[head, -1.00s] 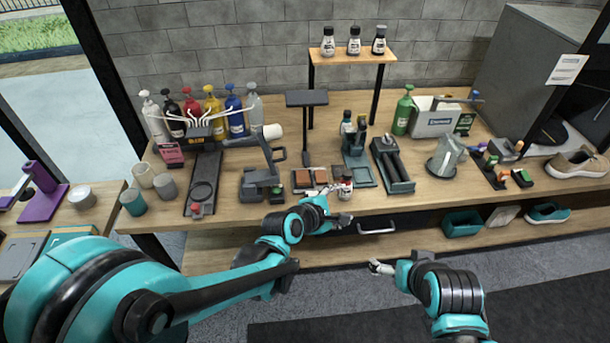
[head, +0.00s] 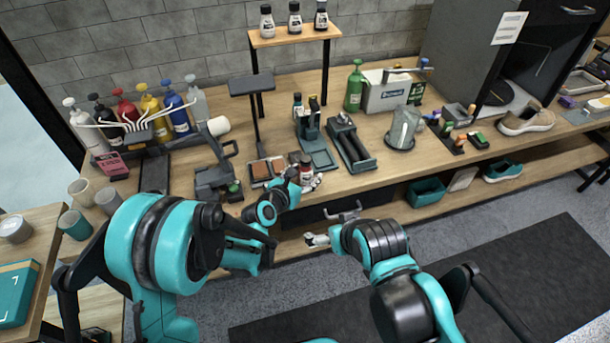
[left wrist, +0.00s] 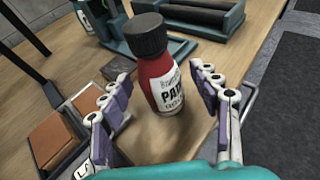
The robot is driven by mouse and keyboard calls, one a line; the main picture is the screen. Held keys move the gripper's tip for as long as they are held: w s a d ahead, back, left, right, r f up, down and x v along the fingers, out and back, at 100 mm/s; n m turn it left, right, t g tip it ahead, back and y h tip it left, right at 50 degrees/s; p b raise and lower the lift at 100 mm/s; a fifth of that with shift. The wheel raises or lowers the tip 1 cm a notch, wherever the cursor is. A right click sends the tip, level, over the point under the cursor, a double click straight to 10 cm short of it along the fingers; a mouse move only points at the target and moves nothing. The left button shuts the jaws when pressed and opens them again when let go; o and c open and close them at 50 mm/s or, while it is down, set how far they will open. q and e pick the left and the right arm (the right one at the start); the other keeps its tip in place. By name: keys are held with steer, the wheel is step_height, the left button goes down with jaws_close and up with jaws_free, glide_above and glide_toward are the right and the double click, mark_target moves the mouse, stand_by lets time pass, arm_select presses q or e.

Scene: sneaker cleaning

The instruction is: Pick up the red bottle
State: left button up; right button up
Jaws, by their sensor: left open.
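The small red bottle with a black cap and white label stands upright near the front edge of the wooden table (head: 375,181). In the left wrist view the red bottle (left wrist: 163,80) sits between the two spread fingers of my left gripper (left wrist: 154,82), with gaps visible on both sides. In the head view the red bottle (head: 306,167) is right beside my left gripper (head: 303,184), which partly covers its lower part. My left gripper is open. My right gripper (head: 317,240) is low in front of the table, away from the bottle; its jaws are too small to judge.
Brown blocks in a tray (left wrist: 53,140) lie left of the bottle. A green-grey roller device (head: 350,145) stands behind it. Pump bottles, including another red one (head: 125,108), stand in a rack at left. A shoe (head: 526,119) is at right.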

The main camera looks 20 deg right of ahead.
arm_select(q)
steer(key=shift+w+d+f, duration=0.1)
steer(key=shift+w+d, duration=0.15)
steer(key=shift+d, duration=0.05)
steer(key=c, duration=1.3)
